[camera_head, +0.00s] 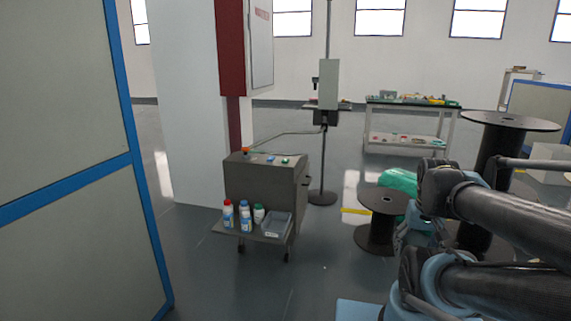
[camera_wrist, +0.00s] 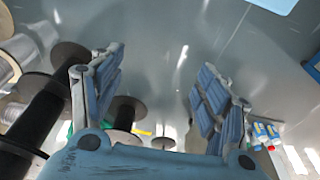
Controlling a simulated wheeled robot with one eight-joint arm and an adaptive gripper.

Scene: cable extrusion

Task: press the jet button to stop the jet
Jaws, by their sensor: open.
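The jet machine (camera_head: 262,185) is a dark grey cabinet on casters, left of centre in the head view. Small buttons show on its top: an orange one at the back left, a blue one (camera_head: 270,158) and a green one (camera_head: 285,160); I cannot tell which is the jet button. My gripper (camera_wrist: 150,85) is open and empty in the wrist view, its blue fingers spread wide over the floor. In the head view my arm is at the right, well apart from the cabinet.
Bottles (camera_head: 245,214) and a grey tray (camera_head: 276,225) stand on the cabinet's front shelf. Black spools (camera_head: 382,200) stand at the right near my arm. A blue-framed panel (camera_head: 60,130) fills the left. A workbench (camera_head: 411,103) is at the back. Floor before the cabinet is clear.

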